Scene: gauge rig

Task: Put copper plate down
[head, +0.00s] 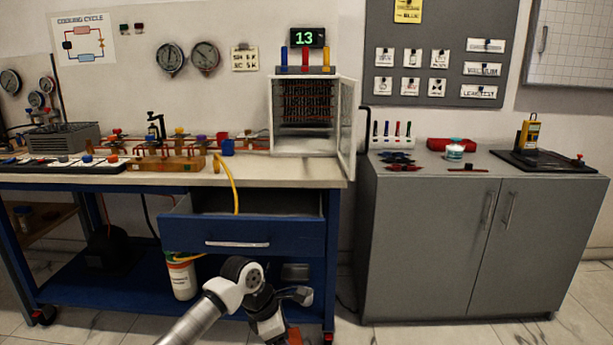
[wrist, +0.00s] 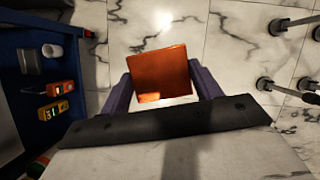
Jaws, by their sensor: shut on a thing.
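The copper plate (wrist: 160,72) is a flat, square, orange-brown sheet in the wrist view. My gripper (wrist: 162,88) is shut on it, with a purple finger at each side. The plate is above the marble-patterned floor; its height cannot be told. In the head view my gripper (head: 283,328) is low, in front of the workbench, near the bottom edge. A reddish-brown patch of the copper plate (head: 295,337) shows there, and the rest is cut off or hidden.
A blue drawer (head: 245,238) stands open under the workbench top (head: 310,172). The open blue drawer or shelf (wrist: 62,110) at left in the wrist view holds orange and yellow devices. A grey cabinet (head: 430,240) stands at right. Clear floor (head: 400,333) lies in front.

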